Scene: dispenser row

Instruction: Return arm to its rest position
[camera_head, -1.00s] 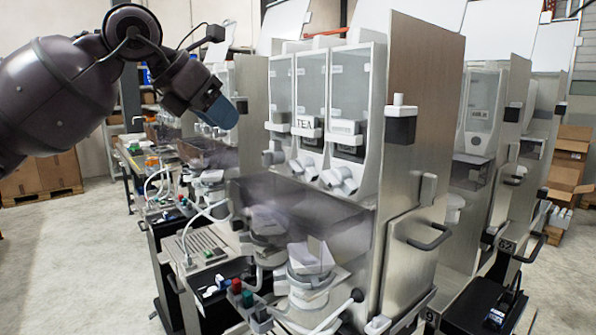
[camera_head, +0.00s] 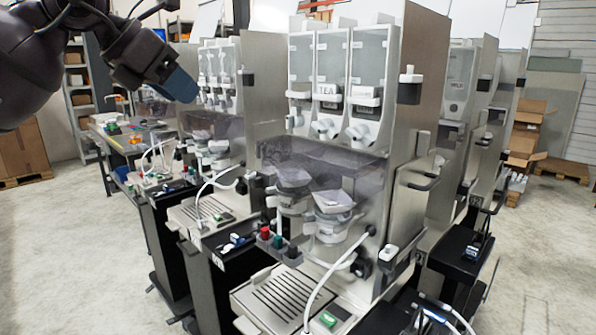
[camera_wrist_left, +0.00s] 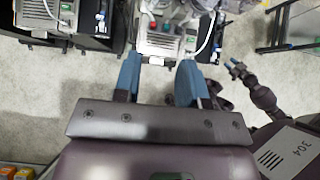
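My left gripper (camera_head: 180,86) hangs at the upper left of the head view, in the air and clear of the dispensers. Its blue fingertips overlap in that view. In the left wrist view the left gripper (camera_wrist_left: 160,80) has its two blue fingers well apart, with nothing held between them. My right gripper (camera_wrist_left: 237,68) shows small at the right of the wrist view, over bare floor. Its blue tips are visible, but their gap is too small to judge. The right gripper is outside the head view.
A dispenser with a TEA label (camera_head: 327,89) stands in the middle, with more dispensers (camera_head: 220,75) to its left and behind. A drip tray (camera_head: 283,294) and hoses stick out at the front. Cardboard boxes (camera_head: 525,135) stand at the right. Floor at the left (camera_head: 70,250) is clear.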

